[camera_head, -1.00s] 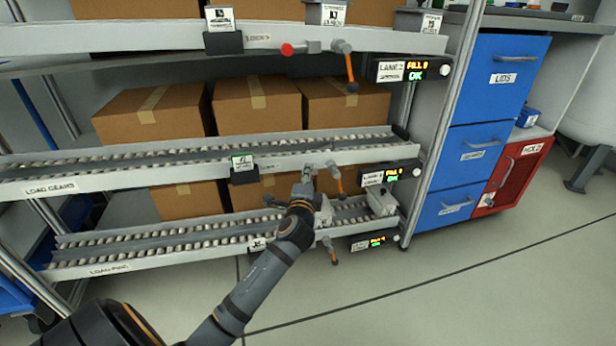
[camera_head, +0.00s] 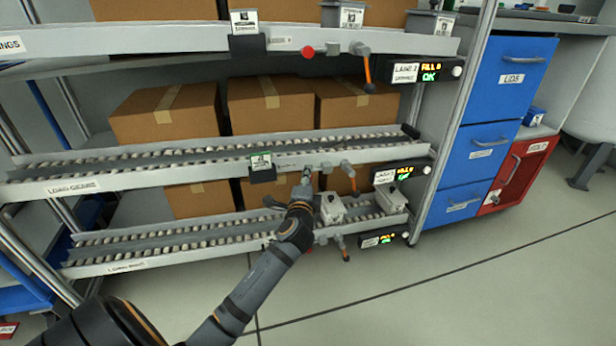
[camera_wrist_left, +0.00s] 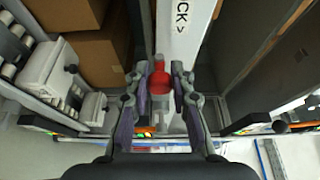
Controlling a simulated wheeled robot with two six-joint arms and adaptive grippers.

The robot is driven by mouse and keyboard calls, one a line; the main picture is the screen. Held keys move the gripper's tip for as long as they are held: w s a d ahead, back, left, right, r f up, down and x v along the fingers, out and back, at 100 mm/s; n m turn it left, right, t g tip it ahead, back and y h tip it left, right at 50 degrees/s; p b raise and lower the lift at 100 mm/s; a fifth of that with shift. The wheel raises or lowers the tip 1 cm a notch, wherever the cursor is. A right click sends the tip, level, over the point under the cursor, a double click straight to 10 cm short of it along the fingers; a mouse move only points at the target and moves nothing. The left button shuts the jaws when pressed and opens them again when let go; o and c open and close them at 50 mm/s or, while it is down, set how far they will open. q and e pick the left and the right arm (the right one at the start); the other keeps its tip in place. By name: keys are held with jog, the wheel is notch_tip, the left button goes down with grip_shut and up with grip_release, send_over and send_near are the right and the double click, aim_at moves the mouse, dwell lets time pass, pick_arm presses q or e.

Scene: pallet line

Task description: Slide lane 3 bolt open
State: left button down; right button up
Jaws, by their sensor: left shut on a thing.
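The lane 3 bolt's red knob (camera_wrist_left: 159,82) sits between the fingers of my left gripper in the left wrist view. My left gripper (camera_wrist_left: 159,90) is shut on this knob. In the head view my left gripper (camera_head: 304,186) is at the front rail of the middle lane (camera_head: 215,172), and it hides the knob there. An orange-tipped lever (camera_head: 348,176) hangs from the same rail, just right of the gripper. The middle lane's lit display (camera_head: 403,172) is at the rail's right end; its small label is too blurred to read. My right gripper is not in view.
The upper rail has its own red knob (camera_head: 308,52) and orange lever (camera_head: 367,70). Below are a grey-white container (camera_head: 332,208) on the bottom lane and another lever (camera_head: 343,246). Brown boxes (camera_head: 165,112) stand behind the lanes. Blue drawers (camera_head: 506,75) stand right; floor in front is clear.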

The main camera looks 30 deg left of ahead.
pick_arm(q)
jog(key=c, duration=1.1)
grip_release()
jog(key=shift+a, duration=0.1)
jog(key=shift+c, duration=0.2)
jog(key=shift+s, duration=0.1)
jog(key=shift+s+d+f, duration=0.1)
jog(key=shift+s+d, duration=0.1)
jog(key=shift+s, duration=0.05)
jog(key=v, duration=1.1)
jog(key=shift+s, duration=0.15)
jog(key=shift+d, duration=0.1)
